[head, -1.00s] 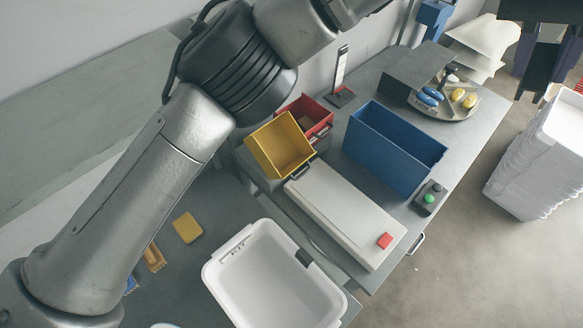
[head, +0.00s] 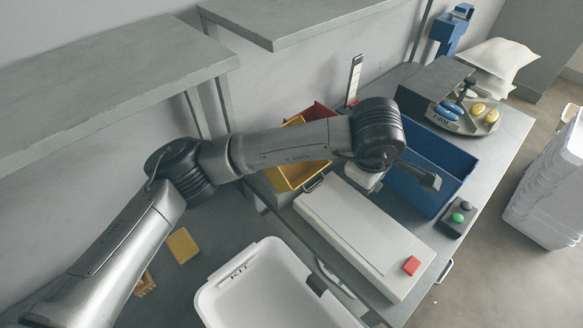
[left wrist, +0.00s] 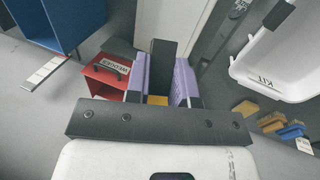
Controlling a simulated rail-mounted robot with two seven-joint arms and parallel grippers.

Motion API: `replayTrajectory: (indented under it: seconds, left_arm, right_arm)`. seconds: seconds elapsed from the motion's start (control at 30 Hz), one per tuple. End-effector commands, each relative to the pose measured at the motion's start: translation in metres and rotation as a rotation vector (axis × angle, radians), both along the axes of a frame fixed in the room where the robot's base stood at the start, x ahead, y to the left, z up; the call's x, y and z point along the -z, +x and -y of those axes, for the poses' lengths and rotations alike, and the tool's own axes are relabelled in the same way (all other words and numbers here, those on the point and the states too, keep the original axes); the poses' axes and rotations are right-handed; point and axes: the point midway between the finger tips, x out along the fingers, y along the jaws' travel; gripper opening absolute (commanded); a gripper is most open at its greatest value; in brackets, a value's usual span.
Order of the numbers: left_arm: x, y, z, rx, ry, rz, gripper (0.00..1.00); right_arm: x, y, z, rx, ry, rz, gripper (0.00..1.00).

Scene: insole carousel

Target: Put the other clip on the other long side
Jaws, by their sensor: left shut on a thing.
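The white KIT tote (head: 262,249) stands at the lower middle in the head view, and it also shows at the right of the left wrist view (left wrist: 242,70). A dark clip (head: 316,284) sits on its right long rim. My left gripper (left wrist: 160,88) shows in the left wrist view with its purple fingers shut on a dark upright clip (left wrist: 160,62). Something yellow shows low between the fingers. In the head view my left wrist is above the white lidded box, in front of the blue bin; the fingers cannot be made out there. My right gripper is out of view.
The white lidded box (head: 350,225) with a red button lies right of the tote. A yellow bin (head: 287,178), a red bin (head: 312,112) and a blue bin (head: 455,162) stand behind. A carousel (head: 483,125) and a button box (head: 459,219) are further right.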

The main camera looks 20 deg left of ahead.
Motion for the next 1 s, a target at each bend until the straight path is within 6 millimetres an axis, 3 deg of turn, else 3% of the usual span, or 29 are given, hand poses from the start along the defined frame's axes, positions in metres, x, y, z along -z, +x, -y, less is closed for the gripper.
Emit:
replayTrajectory:
  seconds: [0.1,0.23,0.73,1.0]
  left_arm:
    - [0.019,-0.008,-0.009,-0.057,0.001,-0.001,0.01]
    - [0.029,-0.013,-0.013,-0.094,-0.001,0.0,0.01]
    - [0.033,-0.011,-0.02,-0.109,-0.001,0.0,0.01]
    - [0.034,0.023,-0.068,-0.115,-0.001,-0.001,0.01]
  right_arm:
    - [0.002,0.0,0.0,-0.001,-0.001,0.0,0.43]
    - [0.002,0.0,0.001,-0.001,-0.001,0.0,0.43]
    - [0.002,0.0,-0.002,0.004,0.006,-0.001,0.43]
    - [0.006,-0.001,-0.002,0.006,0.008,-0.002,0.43]
